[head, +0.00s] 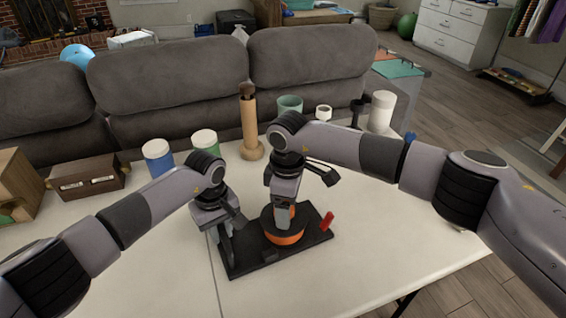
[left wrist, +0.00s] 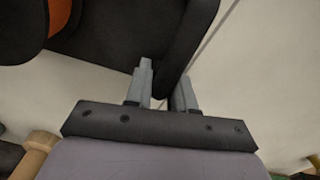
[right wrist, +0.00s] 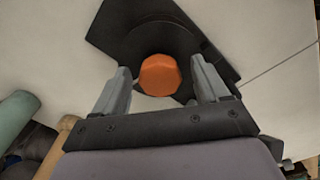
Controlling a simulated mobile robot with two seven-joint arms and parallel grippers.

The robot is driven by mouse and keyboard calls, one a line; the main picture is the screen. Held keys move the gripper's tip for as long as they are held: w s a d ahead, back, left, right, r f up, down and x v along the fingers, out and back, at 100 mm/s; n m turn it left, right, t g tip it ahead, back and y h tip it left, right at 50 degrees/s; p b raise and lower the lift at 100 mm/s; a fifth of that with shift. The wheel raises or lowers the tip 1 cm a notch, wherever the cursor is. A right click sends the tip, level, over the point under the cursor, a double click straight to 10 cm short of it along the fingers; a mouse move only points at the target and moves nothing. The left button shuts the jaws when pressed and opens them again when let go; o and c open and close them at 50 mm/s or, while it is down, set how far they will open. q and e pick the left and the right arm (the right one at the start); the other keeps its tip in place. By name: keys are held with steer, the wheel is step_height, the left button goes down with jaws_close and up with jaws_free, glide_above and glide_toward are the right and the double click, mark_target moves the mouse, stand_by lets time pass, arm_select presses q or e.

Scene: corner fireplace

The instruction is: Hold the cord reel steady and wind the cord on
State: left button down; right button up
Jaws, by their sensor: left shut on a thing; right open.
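The cord reel stands on the white table as a black base plate (head: 244,262) with a black and orange drum (head: 285,239). My left gripper (head: 228,232) is shut on a black bar at the base's left edge; the left wrist view shows the bar (left wrist: 188,45) between the fingers. My right gripper (head: 284,212) is over the drum, open. In the right wrist view an orange knob (right wrist: 160,75) lies between its parted fingers; I cannot tell whether they touch it. A small red piece (head: 327,222) stands at the base's right side. I cannot make out the cord.
A wooden peg-like stand (head: 250,130), a blue-banded jar (head: 157,157), a green-banded jar (head: 205,144), a green cup (head: 289,104) and a white cylinder (head: 381,111) line the table's back. A dark box (head: 87,177) is at left. The front table is clear.

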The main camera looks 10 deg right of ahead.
steer(key=n, duration=0.6)
steer(key=shift+w+n, duration=0.2)
steer(key=shift+n, duration=0.1)
steer(key=n, duration=0.6)
steer(key=shift+w+a, duration=0.1)
steer(key=n, duration=0.7)
steer(key=shift+w+a, duration=0.1)
steer(key=shift+a, duration=0.05)
steer(key=n, duration=0.5)
steer(key=shift+a+n, duration=0.1)
steer(key=shift+n, duration=0.3)
steer(key=n, duration=0.5)
steer(key=shift+a+n, duration=0.15)
steer(key=shift+n, duration=0.15)
steer(key=n, duration=0.6)
steer(key=shift+s+a+n, duration=0.1)
steer(key=shift+s+n, duration=0.15)
steer(key=shift+n, duration=0.05)
steer(key=n, duration=0.6)
steer(key=shift+s+n, duration=0.15)
steer(key=shift+n, duration=0.15)
steer(key=n, duration=0.6)
steer(key=shift+s+n, duration=0.15)
steer(key=shift+n, duration=0.15)
step_height(320, 180, up, 12)
